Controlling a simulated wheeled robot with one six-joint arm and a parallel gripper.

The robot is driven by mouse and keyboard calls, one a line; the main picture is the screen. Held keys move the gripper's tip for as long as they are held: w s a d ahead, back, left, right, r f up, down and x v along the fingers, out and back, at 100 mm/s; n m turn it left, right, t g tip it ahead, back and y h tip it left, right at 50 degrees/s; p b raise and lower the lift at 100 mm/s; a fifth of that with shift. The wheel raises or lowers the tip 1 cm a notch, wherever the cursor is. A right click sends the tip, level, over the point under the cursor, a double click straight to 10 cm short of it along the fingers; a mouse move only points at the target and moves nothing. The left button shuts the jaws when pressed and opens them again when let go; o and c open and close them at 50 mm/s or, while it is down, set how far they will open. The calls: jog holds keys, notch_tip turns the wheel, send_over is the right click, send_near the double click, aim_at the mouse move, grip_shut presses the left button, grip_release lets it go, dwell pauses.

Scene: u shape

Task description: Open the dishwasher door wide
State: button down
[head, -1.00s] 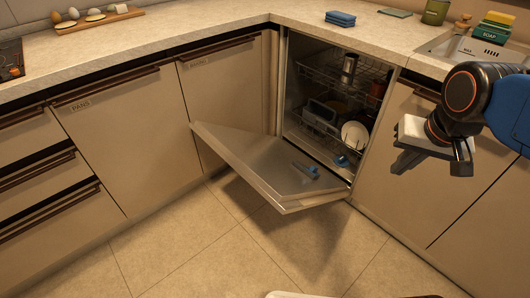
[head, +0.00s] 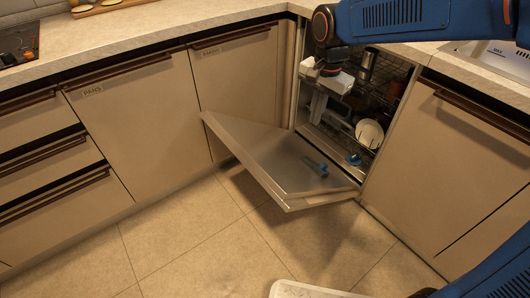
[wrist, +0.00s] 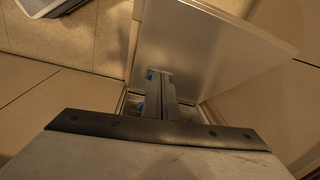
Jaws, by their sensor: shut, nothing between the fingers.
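The dishwasher door (head: 275,160) hangs folded down from the dishwasher (head: 365,110), sloping, with its free edge above the floor. Its inner metal face shows, with a blue part on it. The door also shows in the wrist view (wrist: 200,50). My gripper (head: 316,118) is shut and empty. It points down in front of the dishwasher opening, above the inner side of the door. In the wrist view its fingers (wrist: 158,75) lie together over the door's inner face. I cannot tell whether they touch it.
Racks with dishes, including a white plate (head: 369,133), stand inside the dishwasher. Cabinets (head: 130,120) line the left, and the door's left corner is close to them. A pale tray (head: 300,290) is at the bottom edge.

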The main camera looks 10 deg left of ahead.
jog(key=w+a+f+m, duration=0.1)
jog(key=a+f, duration=0.2)
jog(key=a, duration=0.4)
jog(key=a+f+m, duration=0.1)
jog(key=a+f, duration=0.2)
jog(key=a, duration=0.3)
send_over(264, 162)
jog(key=w+d, duration=0.2)
jog(key=shift+g+h, duration=0.3)
jog(key=f, duration=1)
jog(key=shift+a+f, duration=0.1)
jog(key=shift+a, duration=0.1)
jog(key=shift+s+a+f, duration=0.5)
jog(key=shift+f, duration=0.25)
jog(key=shift+s+a+f, duration=0.25)
jog(key=shift+f, duration=0.35)
jog(key=shift+s, duration=0.1)
jog(key=s+a+f, duration=0.3)
jog(key=s+f, duration=0.1)
jog(key=f, duration=0.7)
jog(key=s+a+f, duration=0.4)
jog(key=f, duration=0.7)
jog(key=s+a+f, duration=0.3)
jog(key=s+f, duration=0.1)
jog(key=f, duration=0.7)
jog(key=shift+a, duration=0.25)
